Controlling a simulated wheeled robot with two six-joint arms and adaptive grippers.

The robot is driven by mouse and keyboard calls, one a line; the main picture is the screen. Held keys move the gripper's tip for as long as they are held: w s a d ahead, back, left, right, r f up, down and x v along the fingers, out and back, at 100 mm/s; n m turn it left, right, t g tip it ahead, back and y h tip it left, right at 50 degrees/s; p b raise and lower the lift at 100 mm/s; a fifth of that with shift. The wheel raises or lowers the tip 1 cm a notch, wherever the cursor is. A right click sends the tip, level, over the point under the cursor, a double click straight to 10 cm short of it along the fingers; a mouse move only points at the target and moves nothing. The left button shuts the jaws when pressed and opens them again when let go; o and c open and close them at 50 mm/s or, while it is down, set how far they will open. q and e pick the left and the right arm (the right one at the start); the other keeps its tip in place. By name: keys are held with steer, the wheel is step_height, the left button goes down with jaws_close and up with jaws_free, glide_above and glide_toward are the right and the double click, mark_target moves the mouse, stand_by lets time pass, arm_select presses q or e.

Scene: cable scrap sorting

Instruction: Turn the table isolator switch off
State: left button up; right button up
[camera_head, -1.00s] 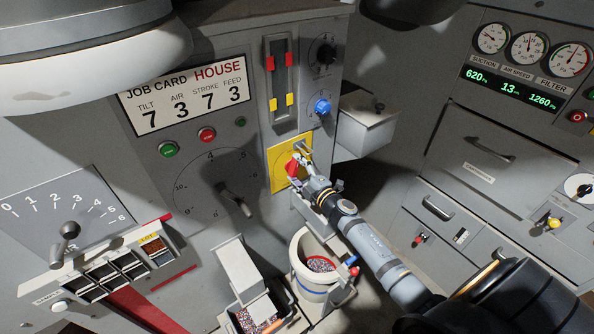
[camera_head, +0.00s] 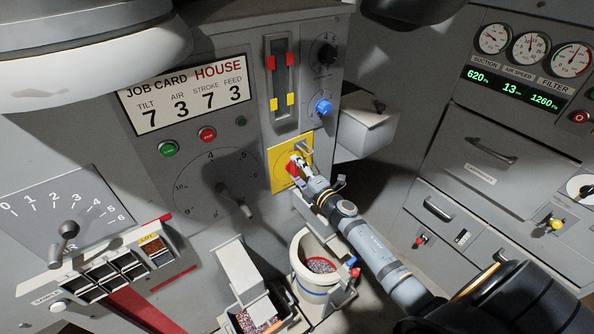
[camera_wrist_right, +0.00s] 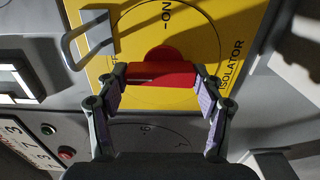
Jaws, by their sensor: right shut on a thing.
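The isolator switch is a red handle (camera_head: 292,170) on a yellow plate (camera_head: 277,184) on the grey machine front. My right gripper (camera_head: 298,165) is at the plate, shut on this handle. In the right wrist view, the red handle (camera_wrist_right: 160,75) lies crosswise between the two fingertips, with a rounded red part behind it. The handle's exact setting is hard to tell. My left gripper is not in view.
A metal loop (camera_wrist_right: 72,45) stands out beside the plate, close to a finger. A blue knob (camera_head: 323,107) and sliders (camera_head: 282,75) are above. A grey box (camera_head: 367,128) juts out at right. A round bucket (camera_head: 313,285) stands below.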

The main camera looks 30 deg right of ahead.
steer(key=o, duration=1.2)
steer(key=shift+c, duration=0.2)
